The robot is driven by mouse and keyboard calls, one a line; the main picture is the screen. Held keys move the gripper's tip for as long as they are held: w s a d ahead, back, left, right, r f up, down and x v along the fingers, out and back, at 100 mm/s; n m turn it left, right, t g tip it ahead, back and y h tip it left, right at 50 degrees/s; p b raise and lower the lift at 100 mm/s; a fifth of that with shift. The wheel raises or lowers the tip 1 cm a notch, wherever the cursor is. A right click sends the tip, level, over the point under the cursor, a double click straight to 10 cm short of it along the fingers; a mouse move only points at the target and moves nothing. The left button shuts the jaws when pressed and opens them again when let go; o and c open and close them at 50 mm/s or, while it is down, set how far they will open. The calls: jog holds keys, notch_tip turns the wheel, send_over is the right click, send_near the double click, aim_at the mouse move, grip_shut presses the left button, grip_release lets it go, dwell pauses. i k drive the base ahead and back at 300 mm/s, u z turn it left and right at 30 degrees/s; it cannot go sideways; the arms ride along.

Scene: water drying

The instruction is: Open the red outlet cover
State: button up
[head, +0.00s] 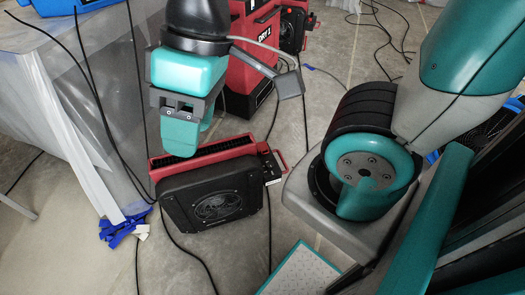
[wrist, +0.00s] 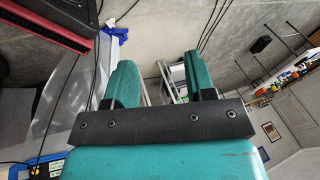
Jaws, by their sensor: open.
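My gripper (head: 180,138) hangs above the left end of a low red and black fan unit (head: 213,198) in the head view. In the wrist view my gripper (wrist: 162,80) shows two teal fingers apart with nothing between them. I cannot make out a separate red outlet cover for certain. The fan unit has a red top frame, a dark front with a round grille, and a red and black control end at its right. A corner of a red and black unit (wrist: 48,38) shows at the top left of the wrist view. My gripper hides part of the fan unit's back edge.
Black cables (head: 175,240) cross the floor around the fan unit.

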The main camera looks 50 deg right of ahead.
aim_at(262, 147)
jog(key=u, duration=0.15)
jog(key=k, duration=0.45)
jog(key=z, duration=0.9)
jog(key=i, duration=0.75)
jog(key=u, duration=0.35)
